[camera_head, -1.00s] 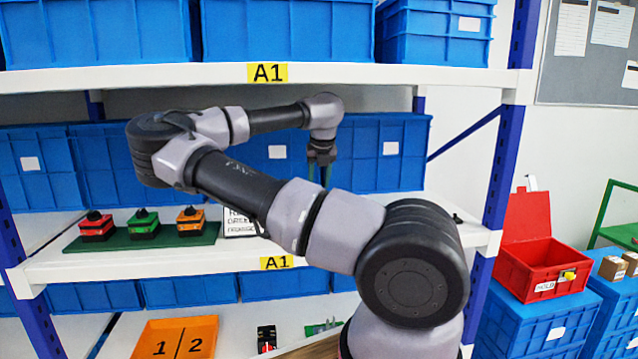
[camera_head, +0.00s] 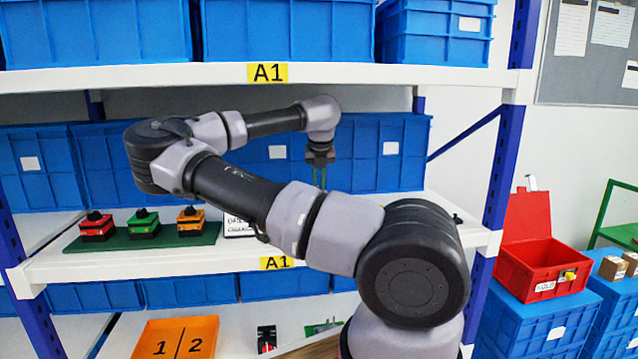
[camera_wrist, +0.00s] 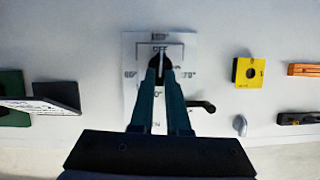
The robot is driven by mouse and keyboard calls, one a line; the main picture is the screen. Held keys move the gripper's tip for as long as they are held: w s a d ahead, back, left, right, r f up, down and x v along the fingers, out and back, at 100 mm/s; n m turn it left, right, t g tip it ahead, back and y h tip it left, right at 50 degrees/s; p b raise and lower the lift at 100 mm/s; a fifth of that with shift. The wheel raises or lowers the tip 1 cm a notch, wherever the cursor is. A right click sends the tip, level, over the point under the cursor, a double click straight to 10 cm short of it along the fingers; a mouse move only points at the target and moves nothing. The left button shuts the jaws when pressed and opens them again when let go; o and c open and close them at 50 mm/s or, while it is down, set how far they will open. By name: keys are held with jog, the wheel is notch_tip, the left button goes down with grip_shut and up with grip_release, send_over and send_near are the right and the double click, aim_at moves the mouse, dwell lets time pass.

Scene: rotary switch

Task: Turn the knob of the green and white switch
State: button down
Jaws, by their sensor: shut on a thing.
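In the wrist view, a white plate (camera_wrist: 133,50) with printed marks, "OFF" among them, lies under my fingertips. A black knob (camera_wrist: 160,60) stands on the plate. My gripper (camera_wrist: 160,76) points down at it, its two teal fingers converging and shut on the knob. The fingers hide part of the knob and the lower plate, and no green part of this switch can be made out. In the head view my gripper (camera_head: 320,178) hangs over the middle shelf; my arm hides the switch there.
A yellow block with a black dial (camera_wrist: 249,72) and a black lever (camera_wrist: 203,106) are to the right. A dark sign (camera_wrist: 57,95) is to the left. Red, green (camera_head: 143,224) and orange button boxes share a green board. Blue bins (camera_head: 380,150) stand behind; the upper shelf (camera_head: 400,73) is above.

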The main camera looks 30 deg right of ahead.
jog(key=m, duration=0.1)
jog(key=m+h, duration=0.1)
jog(key=m, duration=0.1)
jog(key=shift+w+a+m+g, duration=0.25)
jog(key=shift+a+m+g, duration=0.05)
jog(key=shift+m+g, duration=0.1)
jog(key=m, duration=0.1)
jog(key=m+g+h, duration=0.1)
jog(key=m, duration=0.2)
jog(key=shift+w+a+m, duration=0.25)
jog(key=shift+w+m, duration=0.05)
jog(key=m+g, duration=0.1)
jog(key=m, duration=0.1)
jog(key=m+g+h, duration=0.1)
jog(key=m, duration=0.1)
jog(key=shift+w+m, duration=0.3)
jog(key=shift+w, duration=0.05)
jog(key=shift+w+m+g, duration=0.2)
jog(key=shift+m+g, duration=0.2)
jog(key=shift+m, duration=0.6)
jog(key=shift+w+m+g, duration=0.15)
jog(key=shift+m+g, duration=0.25)
jog(key=shift+m, duration=0.6)
jog(key=c, duration=0.9)
grip_release()
